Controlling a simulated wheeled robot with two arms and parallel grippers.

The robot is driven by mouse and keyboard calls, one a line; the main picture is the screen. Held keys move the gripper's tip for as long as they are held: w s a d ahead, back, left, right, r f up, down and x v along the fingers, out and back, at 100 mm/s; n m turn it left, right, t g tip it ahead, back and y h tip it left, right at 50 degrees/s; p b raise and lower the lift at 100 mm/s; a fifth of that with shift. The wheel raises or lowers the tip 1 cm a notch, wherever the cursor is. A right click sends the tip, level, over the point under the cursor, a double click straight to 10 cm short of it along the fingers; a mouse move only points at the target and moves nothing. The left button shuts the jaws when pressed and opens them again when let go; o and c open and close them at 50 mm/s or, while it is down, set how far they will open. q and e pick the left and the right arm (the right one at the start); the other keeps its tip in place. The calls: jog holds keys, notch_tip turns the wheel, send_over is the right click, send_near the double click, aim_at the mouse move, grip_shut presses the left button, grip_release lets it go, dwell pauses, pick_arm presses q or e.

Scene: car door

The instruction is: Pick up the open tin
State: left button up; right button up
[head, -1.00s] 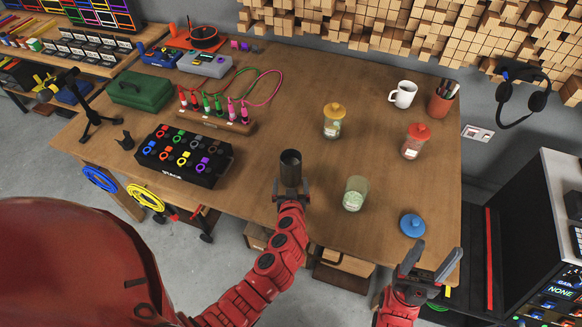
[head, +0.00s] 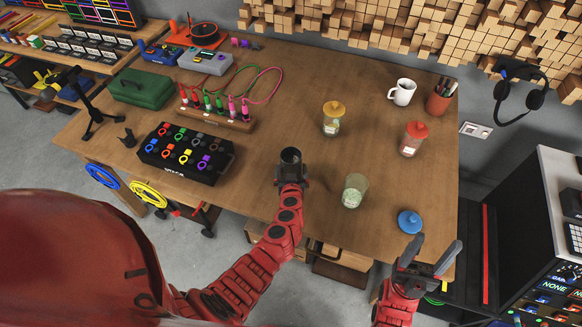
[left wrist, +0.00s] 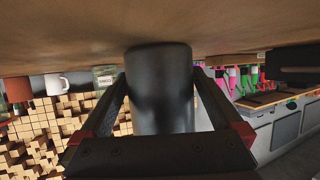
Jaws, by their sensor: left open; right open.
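The open tin (head: 291,156) is a dark, hollow cylinder standing near the front middle of the table. My left gripper (head: 291,179) is at its near side in the head view. In the left wrist view, which is upside down, the tin (left wrist: 160,90) stands between the two spread fingers, its base at the table; contact cannot be told. The left fingers are open and partly hidden behind the tin. My right gripper (head: 430,257) is open and empty over the table's front right edge.
Jars with yellow (head: 332,119) and red (head: 412,140) lids, a white mug (head: 402,92) and a pen cup (head: 438,101) stand behind. A black box with coloured rings (head: 185,153) is left.

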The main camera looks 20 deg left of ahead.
pick_arm(q)
jog(key=c, duration=1.5)
